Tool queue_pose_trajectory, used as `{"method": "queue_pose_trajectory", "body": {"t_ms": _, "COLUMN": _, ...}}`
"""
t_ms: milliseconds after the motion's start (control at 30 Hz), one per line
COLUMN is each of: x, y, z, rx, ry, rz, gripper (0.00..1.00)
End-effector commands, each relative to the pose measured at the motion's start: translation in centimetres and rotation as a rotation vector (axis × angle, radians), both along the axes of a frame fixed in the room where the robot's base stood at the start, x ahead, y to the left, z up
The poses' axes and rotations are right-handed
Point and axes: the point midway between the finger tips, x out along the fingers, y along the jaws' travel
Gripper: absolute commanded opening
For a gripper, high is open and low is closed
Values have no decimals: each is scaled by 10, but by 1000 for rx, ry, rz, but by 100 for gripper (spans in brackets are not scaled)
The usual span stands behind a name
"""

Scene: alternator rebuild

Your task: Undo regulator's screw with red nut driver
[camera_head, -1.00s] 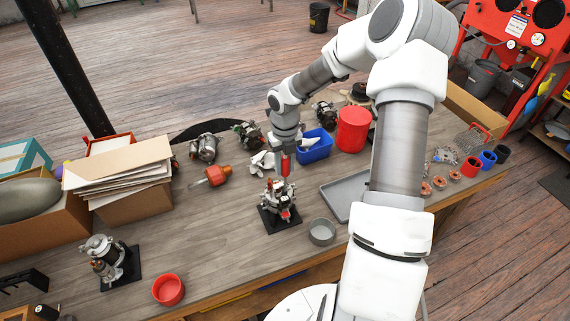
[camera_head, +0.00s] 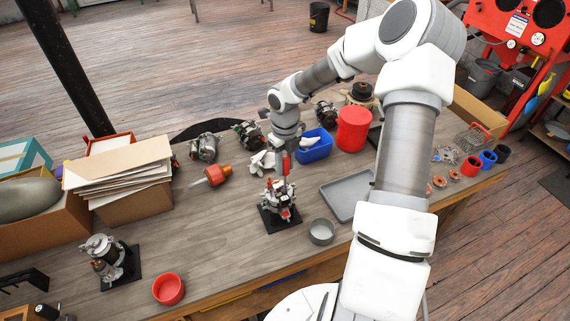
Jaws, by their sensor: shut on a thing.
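The red nut driver (camera_head: 286,161) is upright, with its red handle under the end of my arm. My gripper (camera_head: 285,153) is shut on it and points straight down. The driver's shaft reaches down to the alternator (camera_head: 278,198), which stands on a black base plate (camera_head: 281,222) on the bench. I cannot tell whether the tip touches the regulator's screw. The regulator and its screw are too small to make out.
A grey round bowl (camera_head: 321,232) and a grey tray (camera_head: 347,196) sit right of the alternator. A blue bin (camera_head: 315,146) and a red canister (camera_head: 353,130) stand behind. An orange-red tool (camera_head: 212,177) lies left. Bench at front left is mostly clear around a red bowl (camera_head: 168,289).

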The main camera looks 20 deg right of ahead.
Motion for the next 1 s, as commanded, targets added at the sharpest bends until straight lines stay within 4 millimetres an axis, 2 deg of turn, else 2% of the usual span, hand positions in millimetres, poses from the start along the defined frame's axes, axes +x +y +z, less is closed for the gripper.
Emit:
{"method": "queue_pose_trajectory", "body": {"t_ms": 267, "x": 0, "y": 0, "z": 9, "rx": 1, "ry": -2, "rz": -3, "gripper": 0}}
{"method": "queue_pose_trajectory", "body": {"t_ms": 367, "x": 1, "y": 0, "z": 10, "rx": -1, "ry": -1, "rz": -53, "gripper": 0}}
{"method": "queue_pose_trajectory", "body": {"t_ms": 1000, "x": 1, "y": 0, "z": 8, "rx": -1, "ry": -3, "rz": -932, "gripper": 0}}
